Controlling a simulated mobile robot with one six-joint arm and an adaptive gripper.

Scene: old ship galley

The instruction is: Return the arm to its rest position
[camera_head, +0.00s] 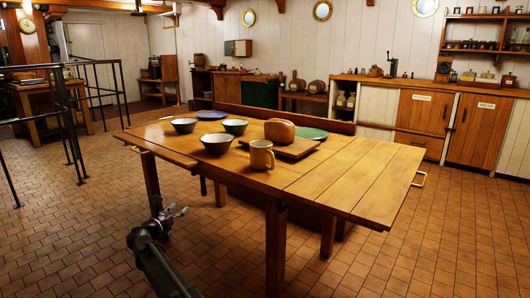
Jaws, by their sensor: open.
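My gripper (179,211) shows in the head view at the lower left, at the end of my dark arm. It is open and nothing shows between its fingers. In the picture it is left of the table's near leg and below the tabletop's near-left edge, apart from the objects on top. The wooden table (345,187) stands in front of me.
On the table are bowls (217,143), a mug (262,155), bread (279,131) on a board (300,148) and a green plate (312,134). Railings (98,88) stand left. Tiled floor (430,245) is clear at right.

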